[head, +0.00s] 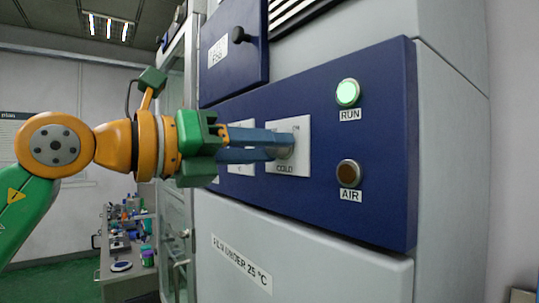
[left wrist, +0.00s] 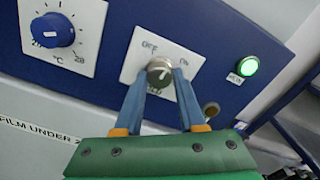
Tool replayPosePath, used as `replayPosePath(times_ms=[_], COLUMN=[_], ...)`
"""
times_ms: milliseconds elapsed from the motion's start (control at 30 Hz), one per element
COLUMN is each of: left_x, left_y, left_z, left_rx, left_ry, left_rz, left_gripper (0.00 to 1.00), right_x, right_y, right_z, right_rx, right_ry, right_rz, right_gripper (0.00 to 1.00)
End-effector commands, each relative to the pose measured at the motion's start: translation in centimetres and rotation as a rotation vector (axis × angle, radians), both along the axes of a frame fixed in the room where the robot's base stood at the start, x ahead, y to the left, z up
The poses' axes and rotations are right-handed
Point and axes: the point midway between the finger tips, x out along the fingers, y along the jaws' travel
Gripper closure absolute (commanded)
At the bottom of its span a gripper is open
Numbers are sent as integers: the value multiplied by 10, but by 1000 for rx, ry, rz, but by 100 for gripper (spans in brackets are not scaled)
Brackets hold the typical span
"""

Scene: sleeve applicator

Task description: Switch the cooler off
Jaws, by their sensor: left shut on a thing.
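The cooler switch is a grey round knob (left wrist: 159,72) on a white plate (left wrist: 133,62) marked OFF and ON in the left wrist view. In the head view the plate (head: 303,160) reads COLD below the knob, which the fingers mostly hide. A pale line on the knob's face seems to slant up and right, towards ON. My left gripper (head: 284,146) reaches in from the left. Its blue fingers (left wrist: 164,78) are shut on the knob, one on each side. My right gripper is in neither view.
A green-lit RUN button (head: 347,92) and a dark AIR button (head: 348,173) sit right of the plate on the blue panel (head: 385,130). A blue dial (left wrist: 52,30) is beside the plate. A cluttered bench (head: 125,275) stands behind at the left.

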Motion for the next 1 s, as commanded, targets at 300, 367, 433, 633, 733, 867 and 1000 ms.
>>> replayPosePath(times_ms=[300,367,433,633,733,867,1000], left_x=[0,-1,-1,0,0,0,0], left_y=[2,2,1,2,2,1,2], left_z=[3,3,3,3,3,3,3], left_rx=[-185,-218,-257,-363,-410,-463,-508], left_ry=[234,279,334,479,545,620,682], left_rz=[3,3,4,5,4,4,5], left_gripper=[100,100,100,100,100,100,100], right_x=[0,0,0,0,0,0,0], right_y=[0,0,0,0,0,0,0], right_z=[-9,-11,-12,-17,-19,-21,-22], right_rx=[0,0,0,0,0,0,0], right_ry=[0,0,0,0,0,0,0], right_rz=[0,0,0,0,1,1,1], right_gripper=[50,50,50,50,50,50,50])
